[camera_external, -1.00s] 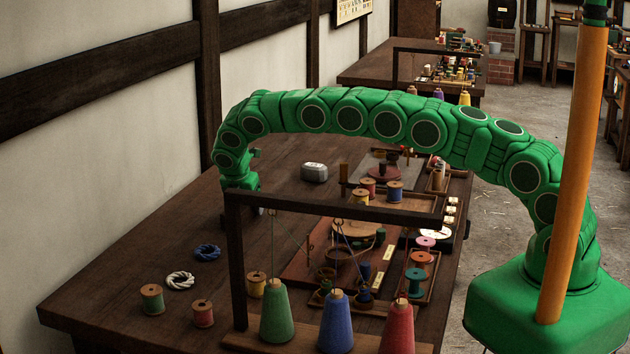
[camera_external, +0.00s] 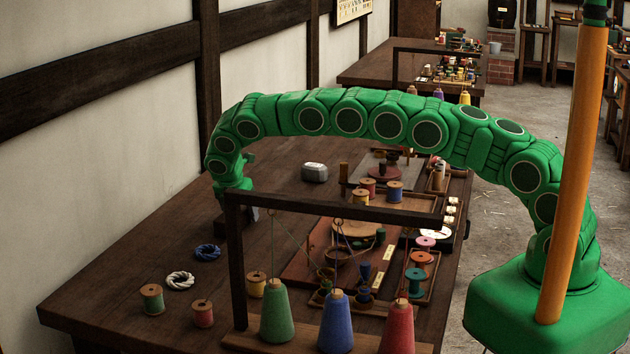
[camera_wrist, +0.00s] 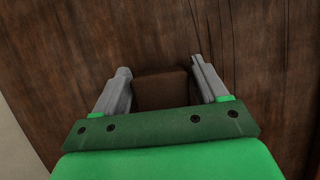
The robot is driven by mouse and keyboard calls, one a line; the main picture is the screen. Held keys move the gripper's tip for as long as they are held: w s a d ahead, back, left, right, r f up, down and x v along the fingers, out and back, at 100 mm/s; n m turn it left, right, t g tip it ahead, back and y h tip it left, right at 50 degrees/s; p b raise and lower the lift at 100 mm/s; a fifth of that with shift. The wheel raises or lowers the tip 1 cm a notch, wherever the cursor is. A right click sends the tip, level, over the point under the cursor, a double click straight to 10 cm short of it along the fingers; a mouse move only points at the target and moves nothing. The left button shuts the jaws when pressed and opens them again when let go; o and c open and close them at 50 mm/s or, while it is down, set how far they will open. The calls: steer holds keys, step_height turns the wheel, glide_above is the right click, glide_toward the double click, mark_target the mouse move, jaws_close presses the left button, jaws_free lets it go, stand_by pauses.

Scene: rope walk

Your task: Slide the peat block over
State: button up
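The block, dark brown and square-edged, which I take for the peat block (camera_wrist: 162,92), lies between the two grey fingers of my gripper (camera_wrist: 161,70) in the wrist view. Both fingers stand apart, very close to its sides; I cannot tell whether they press on it. In the outside view my gripper (camera_external: 236,214) points down low over the near left of the dark wooden table (camera_external: 120,275), partly behind the rack's post. A small dark shape shows there beside the post; I cannot tell whether it is block or finger.
The wooden rack (camera_external: 330,208) with green, blue and red cones stands in front of my gripper. A blue rope coil (camera_external: 207,251), a white coil (camera_external: 180,281) and spools (camera_external: 152,298) lie to the left. Bare tabletop lies between.

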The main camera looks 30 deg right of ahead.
steer(key=o, duration=0.4)
steer(key=shift+c, duration=0.2)
steer(key=shift+r, duration=0.1)
steer(key=v, duration=0.7)
steer(key=shift+s+a+r, duration=0.1)
steer(key=shift+a+r, duration=0.05)
steer(key=shift+r, duration=0.15)
